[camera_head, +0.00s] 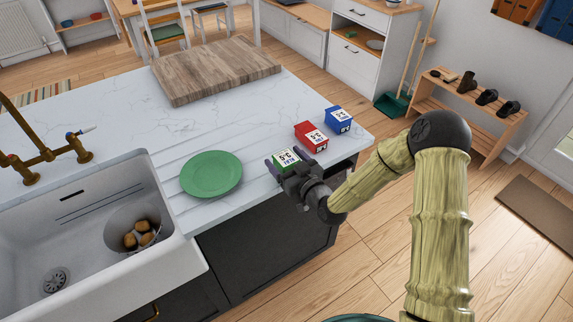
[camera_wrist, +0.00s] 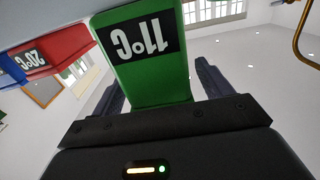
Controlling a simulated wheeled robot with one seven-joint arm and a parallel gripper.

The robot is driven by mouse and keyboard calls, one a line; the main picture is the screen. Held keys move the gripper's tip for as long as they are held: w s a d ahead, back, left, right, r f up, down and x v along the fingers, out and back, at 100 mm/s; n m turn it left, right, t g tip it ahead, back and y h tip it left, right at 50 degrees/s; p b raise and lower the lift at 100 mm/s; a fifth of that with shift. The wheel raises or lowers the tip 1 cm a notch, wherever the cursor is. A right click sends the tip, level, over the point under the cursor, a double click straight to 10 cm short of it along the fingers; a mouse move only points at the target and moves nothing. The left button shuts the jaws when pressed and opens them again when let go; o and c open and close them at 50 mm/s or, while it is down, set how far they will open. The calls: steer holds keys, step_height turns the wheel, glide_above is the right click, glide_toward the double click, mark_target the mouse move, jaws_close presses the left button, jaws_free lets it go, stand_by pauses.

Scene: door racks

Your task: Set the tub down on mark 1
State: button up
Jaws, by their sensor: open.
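A small green tub (camera_head: 287,159) with a white-and-black label stands near the counter's front edge in the head view. In the wrist view the green tub (camera_wrist: 150,75) fills the middle, and its label reads 11°C upside down. My gripper (camera_head: 283,164) is open, with one finger on each side of the green tub; it also shows in the wrist view (camera_wrist: 157,82). I cannot tell whether the fingers touch it. A red tub (camera_head: 310,136) and a blue tub (camera_head: 338,119) stand in a row beyond it. I cannot make out any numbered mark.
A green plate (camera_head: 211,174) lies left of the tubs, beside the white sink (camera_head: 85,232) with several brown round things in its bowl. A wooden board (camera_head: 215,68) lies at the counter's back. The marble counter (camera_head: 240,125) is clear between board and tubs.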

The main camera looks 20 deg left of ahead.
steer(key=shift+x, duration=0.9)
steer(key=c, duration=1.4)
steer(key=shift+o, duration=0.2)
step_height(320, 180, up, 10)
steer(key=shift+b, duration=0.65)
